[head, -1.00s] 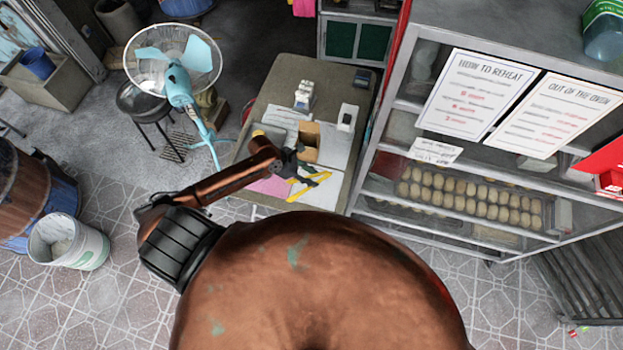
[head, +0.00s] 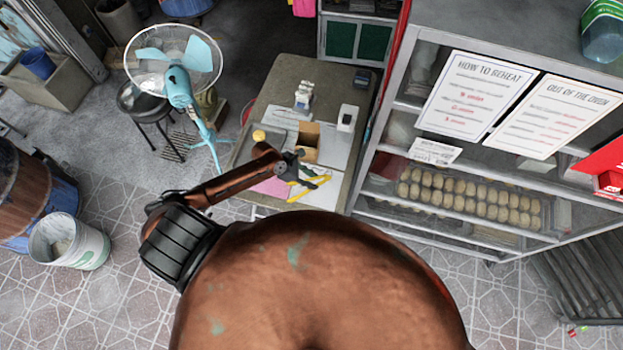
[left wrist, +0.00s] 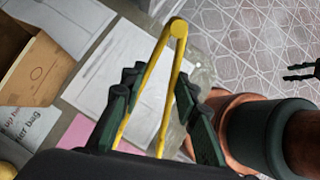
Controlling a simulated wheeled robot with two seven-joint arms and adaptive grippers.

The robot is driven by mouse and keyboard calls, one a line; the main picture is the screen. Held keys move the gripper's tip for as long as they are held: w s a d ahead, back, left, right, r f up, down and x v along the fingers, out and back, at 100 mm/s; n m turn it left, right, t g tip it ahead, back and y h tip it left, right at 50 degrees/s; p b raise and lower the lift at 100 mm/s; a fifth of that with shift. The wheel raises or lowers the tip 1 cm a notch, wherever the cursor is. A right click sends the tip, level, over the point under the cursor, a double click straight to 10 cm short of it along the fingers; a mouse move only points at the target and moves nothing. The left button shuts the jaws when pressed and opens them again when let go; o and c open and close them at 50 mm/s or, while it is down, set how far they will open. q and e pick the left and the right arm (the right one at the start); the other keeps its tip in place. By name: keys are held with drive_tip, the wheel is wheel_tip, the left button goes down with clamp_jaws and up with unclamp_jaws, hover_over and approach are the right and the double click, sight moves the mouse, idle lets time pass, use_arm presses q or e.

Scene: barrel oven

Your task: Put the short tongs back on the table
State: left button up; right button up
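The short yellow tongs (head: 308,188) are at the front part of the table (head: 338,82), over papers near its front edge. In the left wrist view the tongs (left wrist: 152,85) form a narrow V with the joined end at the top, pointing away from me. My left gripper (head: 302,165) is just above them. I cannot tell exactly how high the tongs sit over the tabletop. Dark prongs at the right edge, likely my right gripper (left wrist: 300,72), are partly cut off.
An open cardboard box (head: 306,140), white papers and a pink sheet (head: 271,187) lie on the table. A yellow round thing (head: 259,136) is at its left. A glass shelf cabinet (head: 385,130) stands close on the right; a blue fan (head: 180,88) stands left.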

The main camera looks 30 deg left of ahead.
use_arm(q)
drive_tip(key=o, duration=0.5)
drive_tip(key=shift+f, duration=0.1)
drive_tip(key=shift+o, duration=0.2)
drive_tip(key=v, duration=1.2)
drive_tip(key=shift+r, duration=0.4)
